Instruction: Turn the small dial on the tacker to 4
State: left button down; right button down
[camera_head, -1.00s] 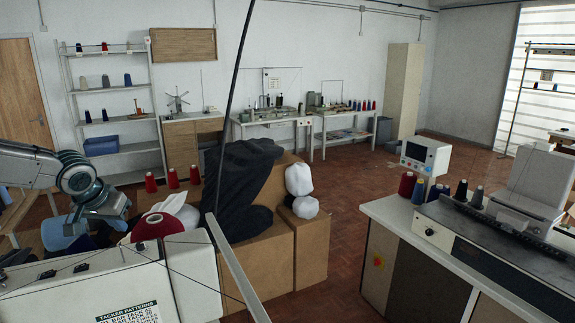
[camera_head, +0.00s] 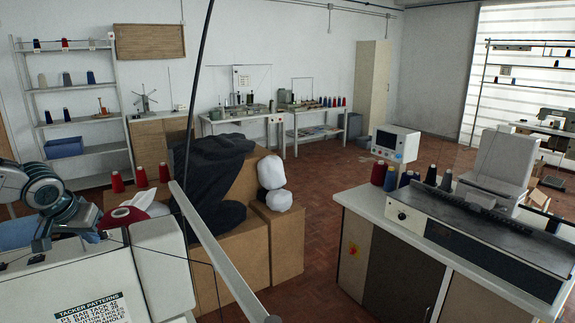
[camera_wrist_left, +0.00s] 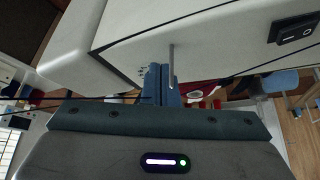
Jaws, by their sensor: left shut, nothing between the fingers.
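The tacker is the white machine (camera_head: 80,280) at the lower left of the head view, with a pattern label (camera_head: 92,309) on its face. My left gripper (camera_head: 66,232) is just behind its top edge, and its fingertips are hard to make out there. In the left wrist view the shut, empty fingers (camera_wrist_left: 162,84) are beside a white machine body (camera_wrist_left: 200,35). A thin metal rod (camera_wrist_left: 171,66) crosses in front of the fingers. A black rocker switch (camera_wrist_left: 293,28) is on that body at the right. I cannot make out the small dial in either view. My right gripper is not in view.
A slanted metal bar (camera_head: 222,262) and a thin dark rod (camera_head: 196,95) rise beside the tacker. Cardboard boxes (camera_head: 285,240) with dark cloth (camera_head: 212,170) stand behind. A white bench (camera_head: 360,208) with another machine is at the right. Open floor lies between.

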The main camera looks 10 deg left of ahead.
pick_arm(q)
jog(key=shift+w+r+p, duration=0.15)
jog(key=shift+w+p, duration=0.15)
jog(key=shift+p, duration=0.2)
dwell(0.8)
jog(key=shift+r+p, duration=0.1)
jog(key=shift+p, duration=0.25)
jog(key=shift+d+p, duration=0.15)
jog(key=shift+p, duration=0.25)
jog(key=shift+s+d, duration=0.1)
jog(key=shift+d, duration=0.1)
notch_tip(320, 180, up, 6)
jog(key=p, duration=0.5)
jog(key=shift+s+p, duration=0.15)
jog(key=shift+p, duration=0.2)
jog(key=shift+f, duration=0.2)
jog(key=shift+f, duration=0.1)
